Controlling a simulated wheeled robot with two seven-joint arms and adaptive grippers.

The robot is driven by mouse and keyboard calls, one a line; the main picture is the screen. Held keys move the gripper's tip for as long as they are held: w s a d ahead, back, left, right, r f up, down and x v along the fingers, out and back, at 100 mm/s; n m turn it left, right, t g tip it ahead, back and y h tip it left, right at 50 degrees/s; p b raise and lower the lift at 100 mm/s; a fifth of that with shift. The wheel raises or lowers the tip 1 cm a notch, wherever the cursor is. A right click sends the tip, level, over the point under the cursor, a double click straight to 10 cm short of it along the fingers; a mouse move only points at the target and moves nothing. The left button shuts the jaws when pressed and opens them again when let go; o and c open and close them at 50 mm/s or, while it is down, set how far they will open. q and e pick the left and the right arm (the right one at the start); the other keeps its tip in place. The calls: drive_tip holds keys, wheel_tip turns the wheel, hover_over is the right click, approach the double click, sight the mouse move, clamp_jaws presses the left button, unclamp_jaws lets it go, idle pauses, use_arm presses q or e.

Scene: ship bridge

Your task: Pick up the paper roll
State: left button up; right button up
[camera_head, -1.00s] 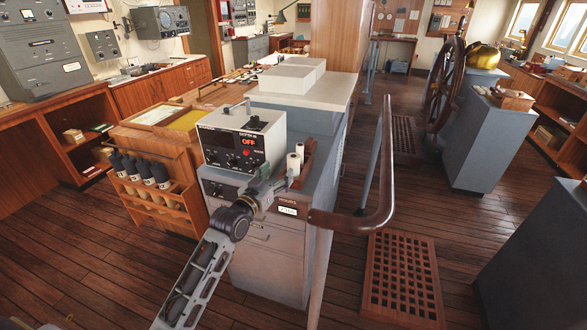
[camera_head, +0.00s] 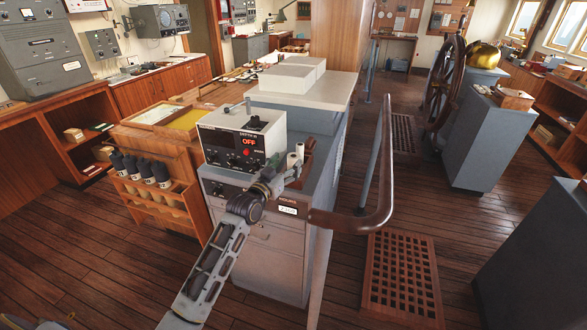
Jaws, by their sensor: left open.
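Two small white paper rolls stand upright side by side on the grey cabinet (camera_head: 262,262), just right of the depth-sounder box. The nearer paper roll (camera_head: 291,160) is partly hidden at its lower end by my gripper; the other paper roll (camera_head: 300,151) is just behind it. My left gripper (camera_head: 282,174) is open, low in front of the nearer roll, very close to it. I cannot tell whether the fingers touch it or are around it.
The depth-sounder box (camera_head: 222,141) stands close to the left of the gripper. A brown wooden holder (camera_head: 305,160) stands right beside the rolls. A curved handrail (camera_head: 385,180) juts out on the right. White boxes (camera_head: 287,77) sit farther back on the counter.

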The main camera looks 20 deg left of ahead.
sight(291, 163)
use_arm(q)
drive_tip(key=shift+w, duration=0.15)
drive_tip(key=shift+w+d+f+p, duration=0.2)
drive_tip(key=shift+w+d, duration=0.05)
drive_tip(key=shift+w, duration=0.45)
drive_tip(key=shift+w+d+f+p, duration=0.15)
drive_tip(key=shift+w+d+f, duration=0.1)
drive_tip(key=shift+w, duration=0.45)
drive_tip(key=shift+w+d, duration=0.15)
drive_tip(key=shift+w, duration=0.85)
drive_tip(key=shift+c, duration=0.3)
drive_tip(key=c, duration=1.2)
